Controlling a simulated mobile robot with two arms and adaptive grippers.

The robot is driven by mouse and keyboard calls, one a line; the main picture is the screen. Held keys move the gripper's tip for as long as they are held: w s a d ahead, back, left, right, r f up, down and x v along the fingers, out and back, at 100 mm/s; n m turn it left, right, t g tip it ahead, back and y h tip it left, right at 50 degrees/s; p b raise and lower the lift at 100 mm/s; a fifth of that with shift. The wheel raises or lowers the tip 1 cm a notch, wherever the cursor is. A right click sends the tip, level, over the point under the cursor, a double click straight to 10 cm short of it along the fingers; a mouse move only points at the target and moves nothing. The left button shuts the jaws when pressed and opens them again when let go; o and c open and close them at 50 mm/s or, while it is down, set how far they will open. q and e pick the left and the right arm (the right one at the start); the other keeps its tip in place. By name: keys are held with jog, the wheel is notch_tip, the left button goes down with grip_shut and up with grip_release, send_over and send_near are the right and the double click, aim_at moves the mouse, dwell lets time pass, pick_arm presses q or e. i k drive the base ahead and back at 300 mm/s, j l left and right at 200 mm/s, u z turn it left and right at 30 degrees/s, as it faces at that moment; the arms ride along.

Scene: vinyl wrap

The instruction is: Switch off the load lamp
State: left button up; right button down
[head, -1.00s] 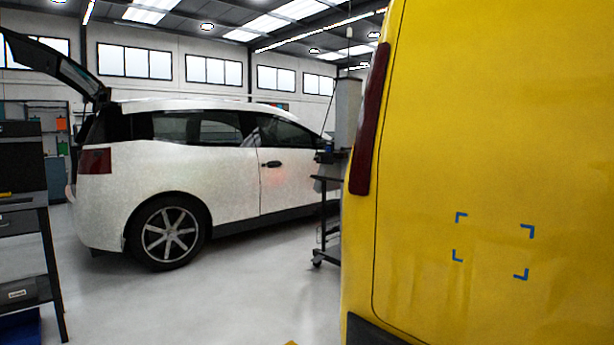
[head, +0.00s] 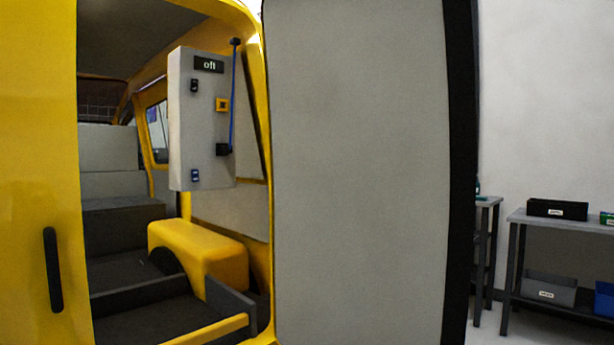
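A grey panel (head: 196,135) hangs inside the open rear of the yellow van. A dark label (head: 208,64) near its top seems to read "off". A small dark switch (head: 194,86) sits below the label, and a small blue switch (head: 195,175) sits near the bottom. A yellow square fitting (head: 222,104) and a blue rod (head: 233,95) are on its right side. I cannot tell which part works the load lamp, and no lit lamp is clear. Neither gripper is in view.
The yellow left door (head: 38,170) and the wide grey right door (head: 358,170) flank the opening. Inside are dark steps (head: 125,245) and a yellow wheel-arch box (head: 205,250). A workbench (head: 545,222) with bins stands at the far right.

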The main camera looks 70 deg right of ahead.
aim_at(194, 175)
jog(key=z, duration=1.65)
